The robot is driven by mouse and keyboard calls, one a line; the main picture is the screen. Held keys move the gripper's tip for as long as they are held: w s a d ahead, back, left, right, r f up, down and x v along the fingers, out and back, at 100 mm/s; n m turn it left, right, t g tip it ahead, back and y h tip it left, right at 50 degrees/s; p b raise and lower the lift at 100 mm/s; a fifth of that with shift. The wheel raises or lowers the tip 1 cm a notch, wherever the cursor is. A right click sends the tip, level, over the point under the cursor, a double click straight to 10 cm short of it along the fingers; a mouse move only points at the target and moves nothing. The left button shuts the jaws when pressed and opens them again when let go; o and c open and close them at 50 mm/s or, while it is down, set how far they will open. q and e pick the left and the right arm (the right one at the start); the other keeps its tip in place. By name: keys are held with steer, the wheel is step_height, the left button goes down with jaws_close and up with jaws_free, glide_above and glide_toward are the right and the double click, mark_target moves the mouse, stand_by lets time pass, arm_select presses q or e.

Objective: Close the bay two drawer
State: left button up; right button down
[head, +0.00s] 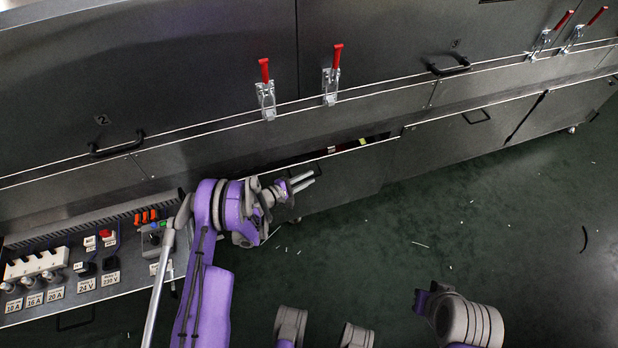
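The bay two drawer (345,182) is a dark grey front below the cabinet, right of the "2" label. It stands partly out, with a narrow dark gap behind its top edge where some red and yellow-green contents show. My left gripper (308,182) is in front of the left part of this drawer. Its two grey fingers point right, with a small gap between them and nothing seen held. I cannot tell whether they touch the drawer front. My purple arm hides the drawer's left end. My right gripper is not in view; only part of that arm shows at lower right.
A switch and socket panel (75,262) juts out at the left, close to my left arm. Red-handled clamps (266,90) and black door handles line the cabinet above. Another drawer front (470,130) is to the right. The green floor (450,220) has scattered pale scraps.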

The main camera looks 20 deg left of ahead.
arm_select(q)
steer(key=shift+w+d+f, duration=0.1)
steer(key=shift+w+d, duration=0.2)
steer(key=shift+w, duration=0.1)
jaws_close()
stand_by(0.8)
steer(key=shift+a, duration=0.1)
stand_by(0.4)
